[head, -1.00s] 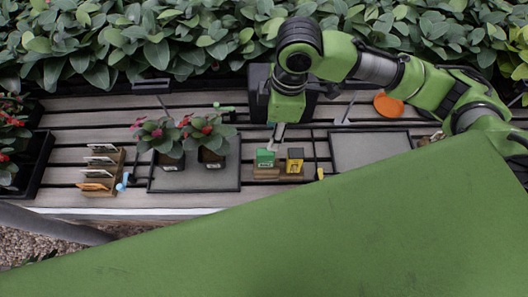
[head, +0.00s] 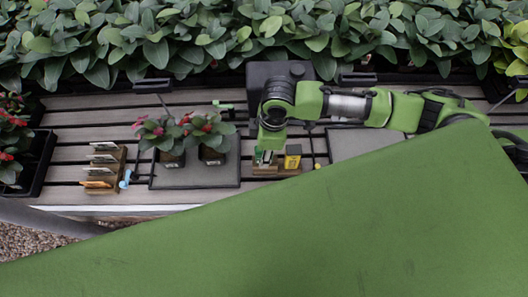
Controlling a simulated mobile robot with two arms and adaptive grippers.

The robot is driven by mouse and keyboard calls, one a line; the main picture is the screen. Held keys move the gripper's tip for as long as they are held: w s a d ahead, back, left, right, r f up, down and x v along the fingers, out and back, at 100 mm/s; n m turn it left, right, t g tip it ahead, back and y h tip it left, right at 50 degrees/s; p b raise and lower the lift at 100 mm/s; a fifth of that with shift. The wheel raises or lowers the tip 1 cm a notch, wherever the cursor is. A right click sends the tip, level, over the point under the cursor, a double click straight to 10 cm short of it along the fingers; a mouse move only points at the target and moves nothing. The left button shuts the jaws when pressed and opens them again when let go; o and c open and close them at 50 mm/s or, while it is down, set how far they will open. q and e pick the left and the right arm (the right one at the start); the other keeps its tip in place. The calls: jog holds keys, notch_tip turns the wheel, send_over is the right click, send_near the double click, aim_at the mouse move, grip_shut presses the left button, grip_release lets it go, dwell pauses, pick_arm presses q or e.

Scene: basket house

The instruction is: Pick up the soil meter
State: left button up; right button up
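Two small block-shaped devices sit in a wooden holder (head: 265,171) near the bench's front edge: a green one (head: 264,159) and a yellow one with a dark face (head: 293,157). Either may be the soil meter; the view is too small to tell. My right gripper (head: 268,150) points down from above, right at the green device and partly covering it. Its fingers are small and partly hidden by my arm, so I cannot tell whether they are open, shut or touching it. My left gripper is not in view.
Two potted flowers (head: 212,140) stand on a dark tray (head: 195,177) to the left. A holder with seed packets (head: 102,170) is further left. A black box (head: 262,75) stands behind my gripper. A grey tray (head: 365,141) to the right looks empty.

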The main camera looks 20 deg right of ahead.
grip_shut()
